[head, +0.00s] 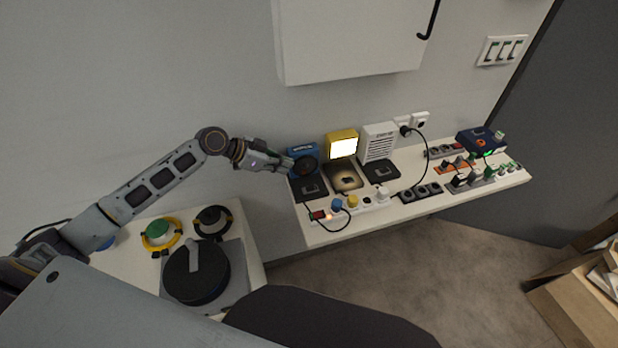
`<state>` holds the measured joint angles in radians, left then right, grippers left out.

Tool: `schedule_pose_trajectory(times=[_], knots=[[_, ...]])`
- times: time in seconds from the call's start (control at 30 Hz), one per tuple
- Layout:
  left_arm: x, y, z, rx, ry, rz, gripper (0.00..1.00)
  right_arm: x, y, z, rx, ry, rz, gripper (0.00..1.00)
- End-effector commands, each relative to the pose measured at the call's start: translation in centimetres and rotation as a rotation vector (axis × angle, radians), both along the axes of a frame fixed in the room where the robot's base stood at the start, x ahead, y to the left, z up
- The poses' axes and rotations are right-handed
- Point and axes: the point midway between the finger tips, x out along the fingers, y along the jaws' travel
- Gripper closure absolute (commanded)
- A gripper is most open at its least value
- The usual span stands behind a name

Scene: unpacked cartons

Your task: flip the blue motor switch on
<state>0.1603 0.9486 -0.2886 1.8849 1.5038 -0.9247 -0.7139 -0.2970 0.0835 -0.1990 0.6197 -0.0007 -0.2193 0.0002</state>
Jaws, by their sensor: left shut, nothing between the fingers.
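The blue motor unit (301,152), with a dark round face, stands at the left end of the white wall shelf (318,238). A dark pad (311,188) lies in front of it. My left gripper (289,165) is shut and empty, with its tips right at the left side of the blue unit; I cannot tell whether they touch it. The switch itself is too small or hidden to make out. A blue plug (337,205) sits in the power strip in front. My right gripper is out of view.
A lit yellow lamp (342,145) and a white slatted box (378,142) stand right of the motor. Black sockets (420,193), cables and a dark blue box (479,140) fill the shelf's right part. A white cabinet (345,40) hangs above. A lower table (235,220) holds round items.

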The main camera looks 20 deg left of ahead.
Motion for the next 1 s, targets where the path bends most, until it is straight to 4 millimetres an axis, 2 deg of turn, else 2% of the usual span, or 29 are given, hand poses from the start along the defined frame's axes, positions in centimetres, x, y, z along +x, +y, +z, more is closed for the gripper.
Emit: schedule_pose_trajectory(times=[0.4,0.63,1.0], knots=[[0.1,0.6,0.1,0.000,0.002,0.000,1.00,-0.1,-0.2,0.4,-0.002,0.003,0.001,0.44],[0.1,0.5,0.1,-0.001,0.002,0.000,1.00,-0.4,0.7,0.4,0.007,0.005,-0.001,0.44],[1.0,-0.8,-1.0,-0.003,0.001,0.001,1.00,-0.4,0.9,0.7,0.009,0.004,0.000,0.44]])
